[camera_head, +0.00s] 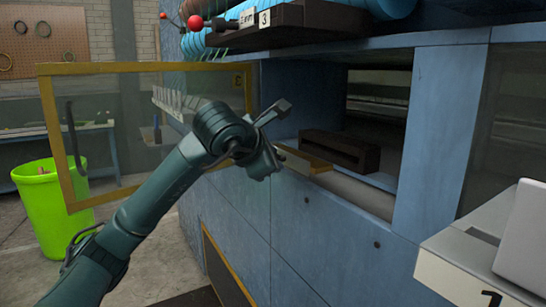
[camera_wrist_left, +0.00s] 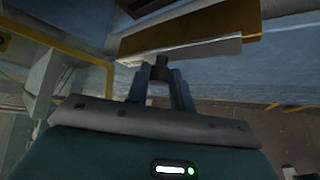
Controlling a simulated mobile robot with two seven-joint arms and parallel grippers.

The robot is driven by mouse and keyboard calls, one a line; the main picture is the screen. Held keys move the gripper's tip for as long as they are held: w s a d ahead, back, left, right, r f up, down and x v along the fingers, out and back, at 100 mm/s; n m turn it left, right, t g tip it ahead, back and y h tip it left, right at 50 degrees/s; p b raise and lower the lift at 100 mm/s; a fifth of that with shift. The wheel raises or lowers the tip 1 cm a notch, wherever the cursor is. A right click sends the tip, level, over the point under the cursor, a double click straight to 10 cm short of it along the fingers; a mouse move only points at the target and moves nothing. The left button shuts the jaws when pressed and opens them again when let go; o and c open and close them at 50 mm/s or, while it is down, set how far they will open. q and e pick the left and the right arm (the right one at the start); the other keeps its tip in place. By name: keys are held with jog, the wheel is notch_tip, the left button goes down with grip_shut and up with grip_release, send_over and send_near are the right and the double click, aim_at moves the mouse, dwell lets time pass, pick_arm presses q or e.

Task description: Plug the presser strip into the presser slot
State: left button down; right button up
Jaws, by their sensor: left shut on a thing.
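The presser strip, a tan, wood-coloured bar (camera_head: 308,160), lies at the near sill of the blue machine's opening. In the left wrist view the bar (camera_wrist_left: 195,32) has a pale lower edge. My left gripper (camera_head: 276,160) is at the bar's near left end. In the wrist view its fingers (camera_wrist_left: 160,76) are shut on a small dark knob-like part at the bar's edge. A long dark brown block (camera_head: 340,150) sits just behind the bar in the opening. I cannot make out the presser slot clearly. My right gripper is not in view.
A yellow-framed clear door (camera_head: 58,140) stands open on the left behind my arm. A blue post (camera_head: 440,140) bounds the opening on the right. A dark shelf (camera_head: 310,22) overhangs above. A green bin (camera_head: 45,205) stands at far left.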

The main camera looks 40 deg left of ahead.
aim_at(302, 153)
pick_arm(q)
jog(key=shift+w+d+r+p, duration=0.2)
jog(key=shift+w+p, duration=0.25)
jog(key=shift+w, duration=0.1)
jog(key=shift+w+d+p, duration=0.35)
jog(key=shift+w+p, duration=0.1)
jog(key=shift+w, duration=0.45)
jog(key=shift+w+d+p, duration=0.35)
jog(key=shift+w+p, duration=0.1)
jog(key=shift+w, duration=0.4)
jog(key=shift+w+d+f, duration=0.1)
jog(key=shift+w+d, duration=0.1)
jog(key=shift+w, duration=0.2)
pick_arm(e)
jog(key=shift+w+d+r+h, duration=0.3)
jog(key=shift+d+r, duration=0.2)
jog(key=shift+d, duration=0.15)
pick_arm(q)
jog(key=shift+w, duration=0.1)
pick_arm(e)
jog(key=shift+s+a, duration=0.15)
pick_arm(q)
jog(key=shift+w+d+p, duration=0.2)
jog(key=shift+w+p, duration=0.15)
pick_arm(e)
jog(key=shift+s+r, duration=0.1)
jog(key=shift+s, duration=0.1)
